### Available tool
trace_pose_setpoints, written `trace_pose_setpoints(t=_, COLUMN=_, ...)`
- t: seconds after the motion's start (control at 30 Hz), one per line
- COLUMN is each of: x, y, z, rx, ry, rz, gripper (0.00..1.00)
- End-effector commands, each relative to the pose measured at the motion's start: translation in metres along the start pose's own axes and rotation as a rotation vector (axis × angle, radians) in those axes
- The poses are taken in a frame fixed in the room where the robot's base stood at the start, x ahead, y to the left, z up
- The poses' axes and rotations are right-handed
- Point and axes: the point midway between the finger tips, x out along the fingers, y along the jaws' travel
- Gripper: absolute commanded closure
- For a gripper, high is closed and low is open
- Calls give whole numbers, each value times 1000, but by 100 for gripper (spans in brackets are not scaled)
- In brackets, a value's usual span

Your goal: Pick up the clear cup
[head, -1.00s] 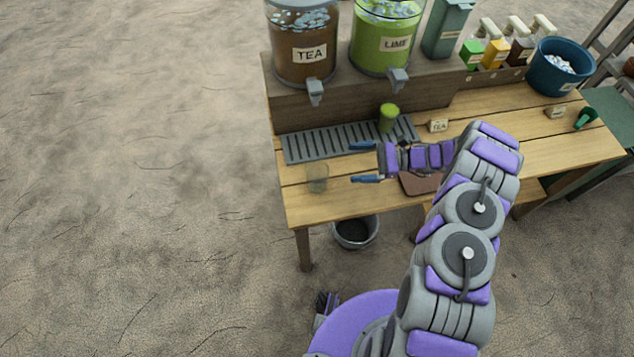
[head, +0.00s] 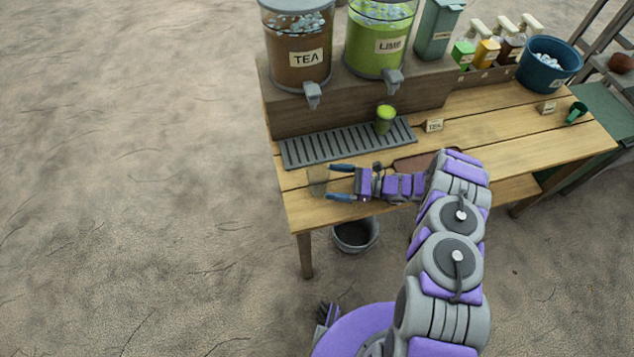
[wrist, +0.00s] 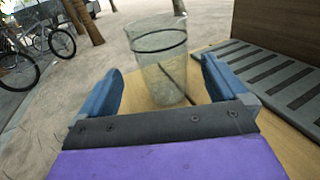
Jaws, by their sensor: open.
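The clear cup (head: 317,181) stands upright on the wooden table near its left end. In the wrist view the clear cup (wrist: 160,58) is see-through, with a dark line around it, and stands just ahead between the two blue fingers. My gripper (head: 334,181) is open, its fingertips pointing left at the cup. In the wrist view my gripper (wrist: 160,85) has a finger on each side of the cup, with a gap on both sides. I cannot tell exactly how far the fingertips reach past the cup's near side.
A grey drip tray (head: 345,143) lies behind the cup, below the tea dispenser (head: 297,75) and lime dispenser (head: 372,50). A green-filled cup (head: 384,119) stands on the tray. A tea label (head: 434,125) and blue ice bucket (head: 548,68) are to the right. A metal bucket (head: 356,235) is below.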

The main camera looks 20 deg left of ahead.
Motion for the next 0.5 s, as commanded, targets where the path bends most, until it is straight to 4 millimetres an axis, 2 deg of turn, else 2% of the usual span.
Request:
trace_pose_setpoints(t=0.1, x=17, y=1, z=-1, rx=3, ry=-2, rz=1, gripper=1)
trace_pose_setpoints(t=0.37, x=35, y=0, z=-1, rx=3, ry=-2, rz=1, gripper=1)
trace_pose_setpoints(t=0.5, x=55, y=-2, z=-4, rx=2, ry=-2, rz=3, gripper=1)
